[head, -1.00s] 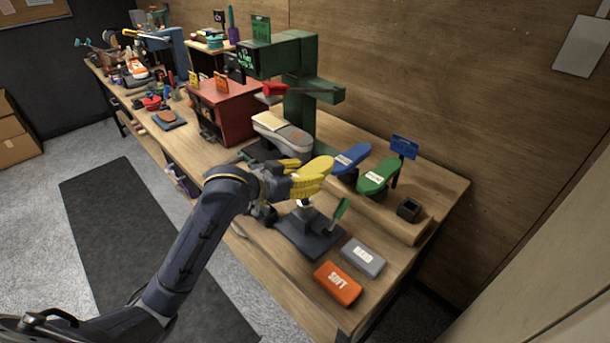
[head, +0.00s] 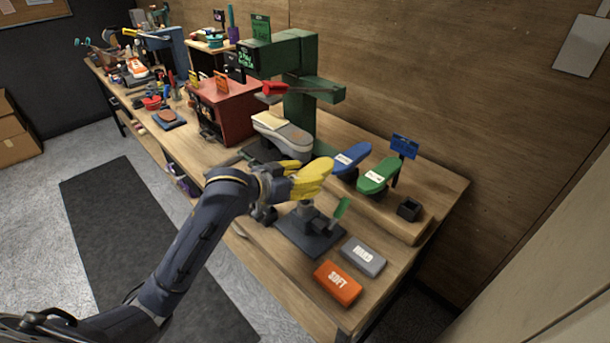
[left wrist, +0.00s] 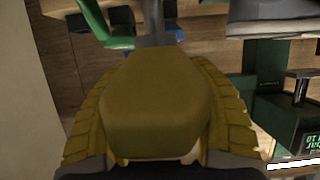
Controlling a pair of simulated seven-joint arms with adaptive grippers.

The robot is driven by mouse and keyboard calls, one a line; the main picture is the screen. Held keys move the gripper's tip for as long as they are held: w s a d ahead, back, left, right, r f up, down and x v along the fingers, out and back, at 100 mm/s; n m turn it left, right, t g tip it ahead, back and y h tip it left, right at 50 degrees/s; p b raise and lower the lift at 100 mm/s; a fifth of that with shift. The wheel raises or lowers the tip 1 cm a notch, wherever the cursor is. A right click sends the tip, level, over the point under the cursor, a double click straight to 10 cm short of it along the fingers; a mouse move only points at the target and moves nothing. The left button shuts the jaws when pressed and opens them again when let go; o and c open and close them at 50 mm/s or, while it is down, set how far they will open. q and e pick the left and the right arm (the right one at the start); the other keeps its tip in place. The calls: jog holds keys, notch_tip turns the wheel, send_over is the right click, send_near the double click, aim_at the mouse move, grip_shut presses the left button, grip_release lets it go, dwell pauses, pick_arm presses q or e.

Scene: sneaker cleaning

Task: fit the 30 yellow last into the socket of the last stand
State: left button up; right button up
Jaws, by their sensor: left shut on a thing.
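The yellow last (head: 313,178) is in my left gripper (head: 292,181), over the last stand (head: 309,236). The stand is a dark base plate with an upright post directly under the last. Whether the last's underside is in the socket or just above it I cannot tell, as the last and gripper hide the top of the post. In the left wrist view, the yellow last (left wrist: 155,100) fills the middle, between the ridged yellow fingers of the left gripper (left wrist: 155,130) on either side. My right gripper is not in view.
A blue last (head: 349,159) and a green last (head: 377,178) stand on a raised shelf behind. An orange SOFT block (head: 338,284) and a grey HARD block (head: 363,257) lie in front of the stand. A green press (head: 300,100) with a grey shoe (head: 282,133) stands at the back.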

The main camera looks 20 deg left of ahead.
pick_arm(q)
jog(key=shift+f, duration=2)
jog(key=o, duration=1.7)
jog(key=shift+s+a, duration=0.1)
jog(key=shift+s, duration=0.05)
jog(key=v, duration=1.1)
jog(key=shift+s+a+r, duration=0.1)
jog(key=shift+s+r, duration=0.1)
jog(key=shift+s, duration=0.1)
